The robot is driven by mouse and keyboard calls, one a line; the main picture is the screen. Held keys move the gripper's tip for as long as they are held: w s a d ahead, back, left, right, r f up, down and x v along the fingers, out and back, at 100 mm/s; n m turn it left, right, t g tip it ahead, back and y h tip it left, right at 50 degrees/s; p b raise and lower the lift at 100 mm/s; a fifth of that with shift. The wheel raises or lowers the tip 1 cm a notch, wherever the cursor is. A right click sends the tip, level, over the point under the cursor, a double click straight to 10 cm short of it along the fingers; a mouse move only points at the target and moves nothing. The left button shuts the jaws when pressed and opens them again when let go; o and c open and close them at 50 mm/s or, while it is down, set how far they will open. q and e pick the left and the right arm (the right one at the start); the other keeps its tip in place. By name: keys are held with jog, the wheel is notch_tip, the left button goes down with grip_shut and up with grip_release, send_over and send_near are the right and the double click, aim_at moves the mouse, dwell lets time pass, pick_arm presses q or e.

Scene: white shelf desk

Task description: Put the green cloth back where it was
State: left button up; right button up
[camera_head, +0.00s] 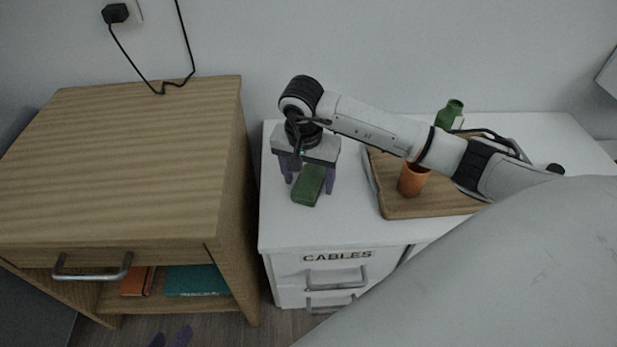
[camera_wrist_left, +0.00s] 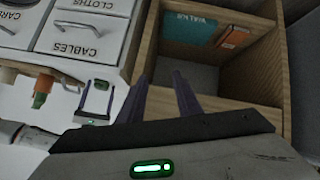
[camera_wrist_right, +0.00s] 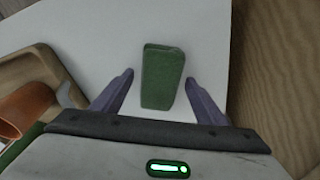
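The green cloth (camera_head: 308,186) is a folded block lying on the white desk top (camera_head: 275,225), near its left side. My right gripper (camera_head: 302,172) is open just above it, pointing down. In the right wrist view the cloth (camera_wrist_right: 162,77) lies between the two spread purple fingers (camera_wrist_right: 158,92), with a gap on each side. My left gripper (camera_head: 170,337) is low at the bottom edge, with only its purple fingertips showing. In the left wrist view it is open and empty (camera_wrist_left: 162,85). That view also shows drawer fronts labelled CLOTHS (camera_wrist_left: 85,8) and CABLES (camera_wrist_left: 75,48).
A wooden tray (camera_head: 430,207) holds an orange cup (camera_head: 413,181). A green bottle (camera_head: 447,117) stands behind my right arm. A wooden cabinet (camera_head: 140,165) with an open compartment holding a teal book (camera_head: 195,281) and an orange one (camera_head: 136,281) stands left of the desk.

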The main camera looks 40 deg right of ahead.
aim_at(306, 187)
jog(key=shift+r+p, duration=0.35)
jog(key=shift+r, duration=0.2)
pick_arm(q)
jog(key=shift+g+y, duration=0.7)
jog(key=shift+y, duration=0.1)
jog(key=a+f+p, duration=0.1)
jog(key=p, duration=0.1)
jog(key=s+a+f+p, duration=0.1)
jog(key=f+p, duration=0.1)
jog(key=shift+a, duration=0.35)
pick_arm(e)
notch_tip(306, 187, up, 11)
jog(key=s+a, duration=0.1)
jog(key=shift+a, duration=0.2)
jog(key=shift+s, duration=0.1)
